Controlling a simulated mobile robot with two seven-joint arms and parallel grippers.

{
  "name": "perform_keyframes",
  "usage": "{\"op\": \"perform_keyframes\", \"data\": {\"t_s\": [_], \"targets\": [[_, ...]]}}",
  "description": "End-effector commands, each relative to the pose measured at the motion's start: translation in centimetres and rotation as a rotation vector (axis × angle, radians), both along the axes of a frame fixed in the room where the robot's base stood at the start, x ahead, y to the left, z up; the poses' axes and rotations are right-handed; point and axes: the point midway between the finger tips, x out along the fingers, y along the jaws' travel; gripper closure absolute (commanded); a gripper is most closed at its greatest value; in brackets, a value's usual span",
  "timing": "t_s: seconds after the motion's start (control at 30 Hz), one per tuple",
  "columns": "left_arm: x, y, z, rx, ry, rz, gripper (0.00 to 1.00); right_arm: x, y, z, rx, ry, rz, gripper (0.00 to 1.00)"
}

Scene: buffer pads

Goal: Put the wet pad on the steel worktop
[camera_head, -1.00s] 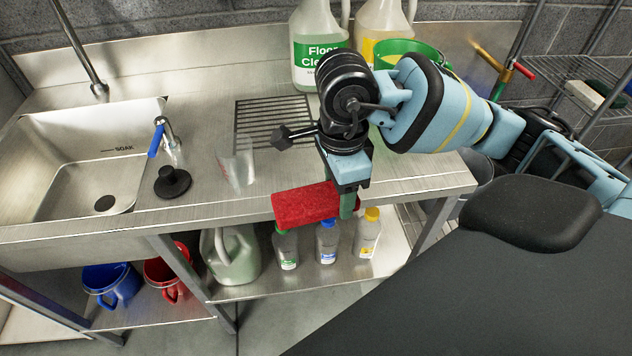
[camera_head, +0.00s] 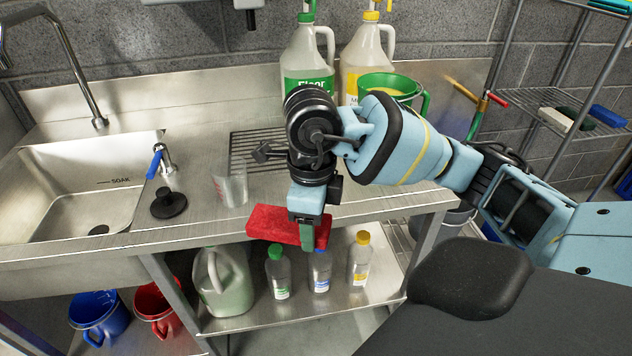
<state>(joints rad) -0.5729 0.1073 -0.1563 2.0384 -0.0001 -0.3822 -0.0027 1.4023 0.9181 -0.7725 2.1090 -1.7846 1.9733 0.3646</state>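A red pad (camera_head: 268,224) is held in my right gripper (camera_head: 307,236), whose green-tipped finger shows in front of the pad. The other finger is hidden. The pad hangs roughly level at the front edge of the steel worktop (camera_head: 205,150), overlapping that edge in the picture. I cannot tell whether it touches the edge. Whether the pad is wet does not show. My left gripper is not in view.
A clear cup (camera_head: 231,187), a black plunger-like stopper (camera_head: 168,204) and a drain grille (camera_head: 250,145) are on the worktop. The sink (camera_head: 75,190) is at left. Jugs (camera_head: 308,70) and a green bucket (camera_head: 420,95) stand behind. Bottles (camera_head: 280,275) stand below.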

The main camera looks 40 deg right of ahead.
Motion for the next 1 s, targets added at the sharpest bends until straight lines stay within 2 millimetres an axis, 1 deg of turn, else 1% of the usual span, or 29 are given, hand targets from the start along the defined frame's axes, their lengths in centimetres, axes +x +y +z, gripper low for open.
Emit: {"op": "perform_keyframes", "data": {"t_s": [0.03, 0.2, 0.4, 0.5, 0.6, 0.7, 1.0], "targets": [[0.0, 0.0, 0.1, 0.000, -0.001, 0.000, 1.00, 0.8, -0.8, 0.0, -0.002, -0.001, -0.007, 0.67], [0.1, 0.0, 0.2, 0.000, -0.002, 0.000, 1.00, 3.8, -3.4, -0.3, 0.000, -0.001, -0.006, 0.67], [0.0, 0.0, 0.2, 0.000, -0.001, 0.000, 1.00, 7.1, -6.3, -0.8, 0.001, -0.002, -0.004, 0.67], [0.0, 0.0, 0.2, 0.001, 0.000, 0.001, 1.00, 8.4, -7.5, -0.9, 0.000, -0.001, -0.004, 0.67], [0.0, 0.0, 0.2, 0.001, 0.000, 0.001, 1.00, 9.3, -8.2, -1.1, 0.001, -0.001, -0.001, 0.67], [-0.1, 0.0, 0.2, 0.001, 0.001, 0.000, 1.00, 9.8, -8.6, -1.2, 0.000, -0.001, 0.001, 0.67], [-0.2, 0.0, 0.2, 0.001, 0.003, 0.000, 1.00, 10.3, -9.0, -1.2, 0.000, -0.001, 0.000, 0.67]]}}
